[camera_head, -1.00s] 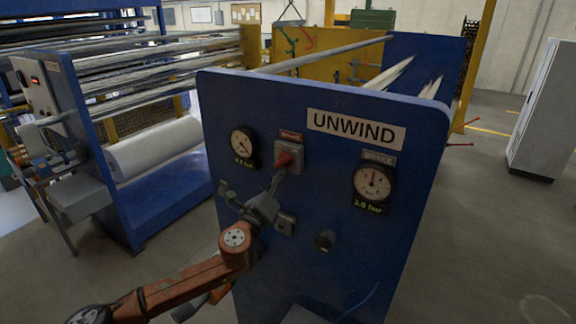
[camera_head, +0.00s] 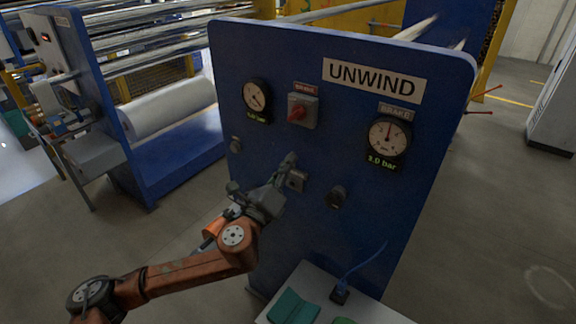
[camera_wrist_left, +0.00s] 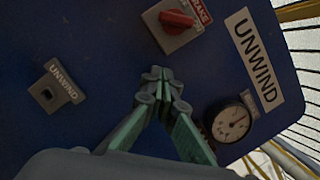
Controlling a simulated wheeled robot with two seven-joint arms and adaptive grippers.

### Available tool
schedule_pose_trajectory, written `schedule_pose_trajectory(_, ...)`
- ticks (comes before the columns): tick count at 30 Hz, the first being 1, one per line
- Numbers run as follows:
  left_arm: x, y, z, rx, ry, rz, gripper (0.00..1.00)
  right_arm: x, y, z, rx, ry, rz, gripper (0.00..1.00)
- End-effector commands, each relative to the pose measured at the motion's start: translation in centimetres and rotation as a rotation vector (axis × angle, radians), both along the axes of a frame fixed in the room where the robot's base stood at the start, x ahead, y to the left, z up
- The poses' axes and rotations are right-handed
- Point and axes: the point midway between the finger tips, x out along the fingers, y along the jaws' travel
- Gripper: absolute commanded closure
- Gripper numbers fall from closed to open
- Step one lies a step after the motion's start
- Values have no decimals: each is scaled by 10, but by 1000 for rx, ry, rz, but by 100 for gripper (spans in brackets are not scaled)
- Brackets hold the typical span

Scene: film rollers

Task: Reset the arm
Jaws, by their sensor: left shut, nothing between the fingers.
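My left arm (camera_head: 200,268) reaches in from the lower left to the blue UNWIND panel (camera_head: 330,230). My left gripper (camera_head: 289,160) is shut and empty in front of the panel, below the red rotary switch (camera_head: 297,112) and apart from it. In the left wrist view the closed fingertips (camera_wrist_left: 160,76) point toward the panel, and the red switch (camera_wrist_left: 178,18) sits beyond them. A small square box (camera_wrist_left: 47,93) on the panel shows left of the fingers. My right gripper is not in view.
Two gauges, at left (camera_head: 256,95) and right (camera_head: 389,136), and a black knob (camera_head: 336,195) are on the panel. A white surface (camera_head: 350,306) with green items stands below. Another blue roller machine (camera_head: 170,165) is at left. Bare floor (camera_head: 480,230) lies at right.

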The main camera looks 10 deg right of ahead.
Motion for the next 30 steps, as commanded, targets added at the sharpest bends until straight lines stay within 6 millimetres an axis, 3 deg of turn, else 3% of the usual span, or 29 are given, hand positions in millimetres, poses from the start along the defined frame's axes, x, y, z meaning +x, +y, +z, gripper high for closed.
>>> schedule_pose_trajectory(13,-5,5,-1,-1,2,3,100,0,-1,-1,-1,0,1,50)
schedule_pose_trajectory(17,-4,11,-15,-48,55,10,100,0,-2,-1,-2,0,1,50)
schedule_pose_trajectory(20,-3,28,-44,-153,168,34,100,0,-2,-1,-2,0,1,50)
schedule_pose_trajectory(23,-3,55,-86,-308,326,82,100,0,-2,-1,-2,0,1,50)
schedule_pose_trajectory(30,-21,138,-197,-716,701,266,100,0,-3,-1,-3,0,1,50)
